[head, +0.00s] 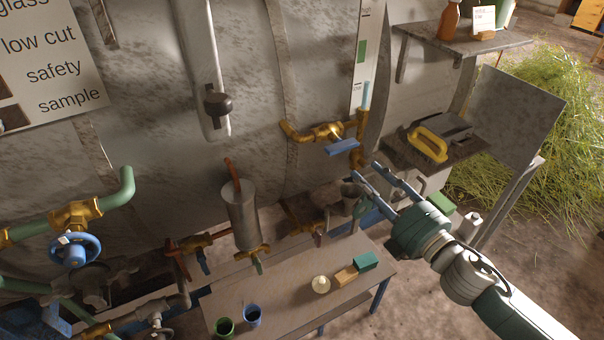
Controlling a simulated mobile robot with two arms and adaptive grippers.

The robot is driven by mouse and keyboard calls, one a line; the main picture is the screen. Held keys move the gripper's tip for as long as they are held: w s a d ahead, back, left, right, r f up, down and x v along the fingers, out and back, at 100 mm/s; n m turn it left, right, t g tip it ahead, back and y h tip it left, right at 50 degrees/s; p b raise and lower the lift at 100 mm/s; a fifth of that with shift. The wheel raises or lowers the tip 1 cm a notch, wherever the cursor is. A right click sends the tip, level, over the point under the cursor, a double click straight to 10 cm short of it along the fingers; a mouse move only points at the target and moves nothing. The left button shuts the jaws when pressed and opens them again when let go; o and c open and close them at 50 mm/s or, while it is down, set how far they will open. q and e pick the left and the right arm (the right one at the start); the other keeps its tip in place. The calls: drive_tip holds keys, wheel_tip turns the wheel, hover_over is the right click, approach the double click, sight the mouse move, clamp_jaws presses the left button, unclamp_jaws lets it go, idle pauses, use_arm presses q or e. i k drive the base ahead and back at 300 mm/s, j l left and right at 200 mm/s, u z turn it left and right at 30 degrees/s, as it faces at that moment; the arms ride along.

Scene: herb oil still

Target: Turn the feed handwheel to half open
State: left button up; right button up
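A blue handwheel (75,250) sits on a brass valve (75,214) in the green pipe (118,194) at the left. It is the only clear blue wheel in view, and no label on it can be read. How far it is open cannot be told. My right gripper (366,170) is far to the right of it, in front of the tank near the sight-gauge valve with the blue lever (342,147). Its two fingers are apart with nothing between them. Whether it touches the brass fitting there cannot be told. My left gripper is not seen.
A shelf (460,40) and a yellow-handled tool (428,145) are at right.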

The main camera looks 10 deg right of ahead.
sight(74, 251)
drive_tip(key=u, duration=1.25)
